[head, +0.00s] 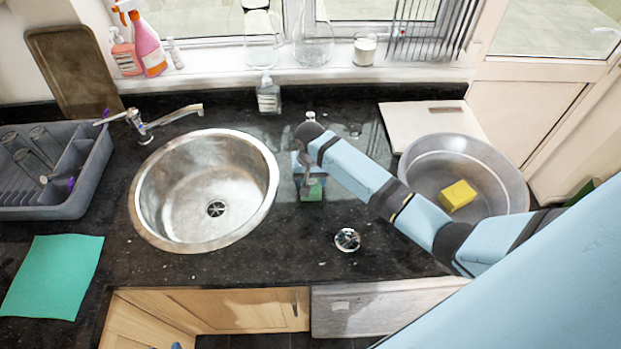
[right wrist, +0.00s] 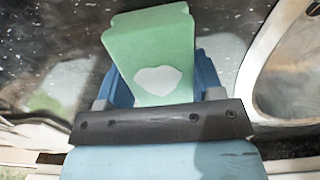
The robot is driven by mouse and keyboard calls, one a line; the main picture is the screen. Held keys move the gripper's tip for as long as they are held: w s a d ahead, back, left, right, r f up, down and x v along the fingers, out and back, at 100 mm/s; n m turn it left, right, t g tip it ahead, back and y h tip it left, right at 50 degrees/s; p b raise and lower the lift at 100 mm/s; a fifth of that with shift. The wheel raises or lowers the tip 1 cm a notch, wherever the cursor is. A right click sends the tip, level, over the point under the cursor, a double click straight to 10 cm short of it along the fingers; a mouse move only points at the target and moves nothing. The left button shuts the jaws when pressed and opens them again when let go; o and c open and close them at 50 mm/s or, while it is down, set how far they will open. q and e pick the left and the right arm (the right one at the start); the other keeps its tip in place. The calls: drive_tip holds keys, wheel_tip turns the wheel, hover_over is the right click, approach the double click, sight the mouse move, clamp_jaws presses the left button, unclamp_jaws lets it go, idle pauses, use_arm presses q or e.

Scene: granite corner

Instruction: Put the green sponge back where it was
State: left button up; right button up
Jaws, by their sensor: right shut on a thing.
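The green sponge (head: 313,191) is between the fingers of my right gripper (head: 309,176), above the dark counter just right of the round sink. In the right wrist view the sponge (right wrist: 150,45) is a pale green block with a whitish patch, and the blue fingers of my right gripper (right wrist: 165,80) close on its two sides. I cannot tell whether the sponge touches the counter. My wrist and forearm hide part of the counter behind it. My left gripper is not in view.
The steel sink (head: 160,220) lies left of the sponge. A grey basin (head: 420,160) with a yellow sponge (head: 457,196) stands right, by a white board (head: 430,118). A soap bottle (head: 268,95) stands behind. A round metal piece (head: 347,240) lies in front. A green cloth (head: 55,277) lies far left.

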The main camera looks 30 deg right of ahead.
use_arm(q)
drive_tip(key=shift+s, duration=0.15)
use_arm(e)
drive_tip(key=shift+f, duration=0.1)
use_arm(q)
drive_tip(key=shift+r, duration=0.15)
use_arm(e)
drive_tip(key=o, duration=1)
drive_tip(key=shift+c, duration=0.2)
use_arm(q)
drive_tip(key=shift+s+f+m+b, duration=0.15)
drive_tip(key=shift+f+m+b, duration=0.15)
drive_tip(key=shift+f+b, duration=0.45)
use_arm(e)
wheel_tip(320, 180, up, 12)
drive_tip(key=shift+w, duration=0.15)
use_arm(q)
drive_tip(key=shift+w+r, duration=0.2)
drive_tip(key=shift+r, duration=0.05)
use_arm(e)
drive_tip(key=shift+d, duration=0.1)
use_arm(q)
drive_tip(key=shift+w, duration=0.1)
